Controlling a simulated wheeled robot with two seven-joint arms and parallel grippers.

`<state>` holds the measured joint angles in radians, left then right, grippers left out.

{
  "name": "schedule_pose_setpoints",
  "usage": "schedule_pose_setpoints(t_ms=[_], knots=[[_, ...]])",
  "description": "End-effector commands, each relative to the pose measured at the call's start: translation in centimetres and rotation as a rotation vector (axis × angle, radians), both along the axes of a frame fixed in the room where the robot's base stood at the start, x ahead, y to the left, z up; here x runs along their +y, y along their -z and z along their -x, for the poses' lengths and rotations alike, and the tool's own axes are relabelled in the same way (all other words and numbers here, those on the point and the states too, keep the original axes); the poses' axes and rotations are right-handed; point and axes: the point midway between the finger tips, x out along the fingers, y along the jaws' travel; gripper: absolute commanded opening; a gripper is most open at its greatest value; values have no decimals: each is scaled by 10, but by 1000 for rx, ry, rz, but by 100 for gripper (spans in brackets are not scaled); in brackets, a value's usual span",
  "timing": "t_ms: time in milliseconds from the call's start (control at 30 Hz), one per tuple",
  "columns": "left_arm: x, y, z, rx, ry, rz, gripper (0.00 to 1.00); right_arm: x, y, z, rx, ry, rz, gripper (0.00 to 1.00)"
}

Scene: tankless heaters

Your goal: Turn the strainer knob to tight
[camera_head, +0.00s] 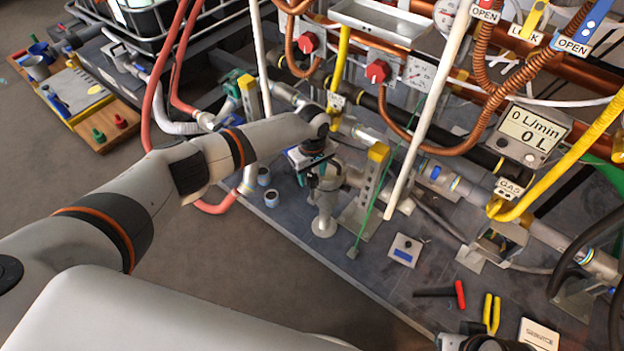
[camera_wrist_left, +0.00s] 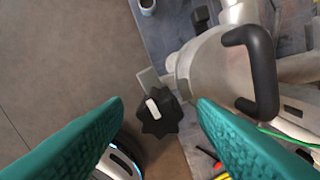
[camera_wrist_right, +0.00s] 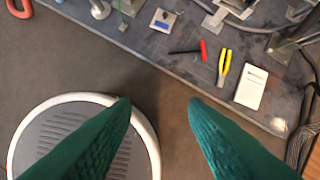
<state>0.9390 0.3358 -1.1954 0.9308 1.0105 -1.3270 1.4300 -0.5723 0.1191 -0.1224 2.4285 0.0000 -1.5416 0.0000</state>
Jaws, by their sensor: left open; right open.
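The strainer knob (camera_wrist_left: 157,118) is black and lobed with a white pointer mark. In the left wrist view it sits beside the grey metal strainer body (camera_wrist_left: 208,72), which has a black curved handle (camera_wrist_left: 262,75). My left gripper (camera_wrist_left: 160,106) is open, its teal fingers on either side of the knob in that view, with gaps to it; depth is hard to judge. In the head view my left gripper (camera_head: 310,160) is at the strainer (camera_head: 326,195) and hides the knob. My right gripper (camera_wrist_right: 158,104) is open and empty above the floor by the platform edge.
Pipes and hoses crowd the back of the grey platform (camera_head: 300,245). A green string (camera_head: 384,170) and a white pole (camera_head: 430,110) stand right of the strainer. A red-handled tool (camera_wrist_right: 188,50), yellow pliers (camera_wrist_right: 224,66) and a white booklet (camera_wrist_right: 251,86) lie on the platform.

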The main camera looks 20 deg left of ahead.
Motion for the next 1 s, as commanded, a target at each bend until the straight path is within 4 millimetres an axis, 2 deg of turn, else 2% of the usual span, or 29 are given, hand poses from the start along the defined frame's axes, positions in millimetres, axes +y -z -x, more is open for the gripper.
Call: schedule_pose_setpoints(t_ms=[33,133,467,500,567,767,1000], knots=[[0,10,0,2,0,-2,52,0,1,2,-2,0,1,40],[0,17,0,1,0,0,52,-1,-3,3,-4,0,0,40],[0,19,0,1,0,-1,52,-1,-7,5,-5,1,0,40],[0,19,0,1,0,-1,50,-1,-7,5,-5,1,0,40],[0,19,0,1,0,-1,41,-1,-7,5,-5,1,0,40],[0,19,0,1,0,-1,8,-1,-7,5,-4,1,0,40],[0,19,1,2,12,-1,7,-1,-9,5,-4,0,0,40]])
